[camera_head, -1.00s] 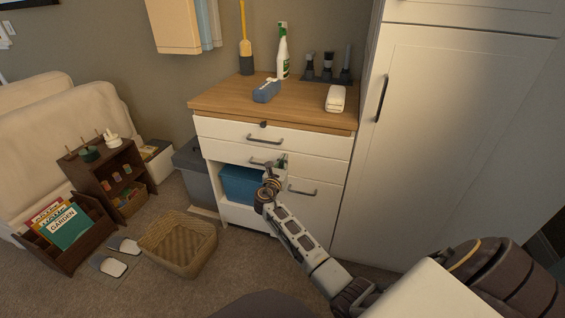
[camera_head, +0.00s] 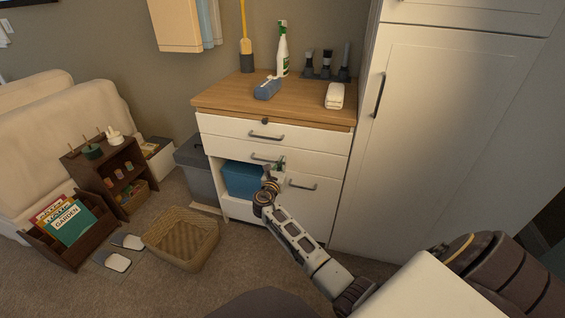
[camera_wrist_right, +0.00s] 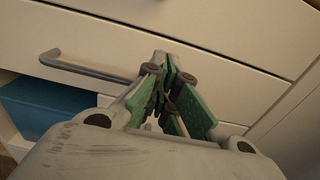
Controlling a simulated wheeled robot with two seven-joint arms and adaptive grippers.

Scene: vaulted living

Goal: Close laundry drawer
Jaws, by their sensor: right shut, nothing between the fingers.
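The white cabinet (camera_head: 320,213) has two stacked drawers under a wooden top. The upper drawer (camera_head: 320,140) and the lower drawer (camera_head: 320,164) each have a grey bar handle. Both fronts look about flush; I cannot tell whether a small gap is left. Which one is the laundry drawer is not marked. My right gripper (camera_head: 278,167) is at the lower drawer's front, just right of its handle (camera_head: 265,158). In the right wrist view its green-padded fingers (camera_wrist_right: 172,78) are shut and empty, close against the front; contact is unclear. My left gripper is not in view.
A blue bin (camera_head: 241,180) sits in the open bay below the drawers, left of a door with a handle (camera_head: 302,186). A wicker basket (camera_head: 180,240) stands on the floor at left. A tall white cupboard (camera_head: 440,150) is at right. A spray bottle (camera_head: 283,50) stands on top.

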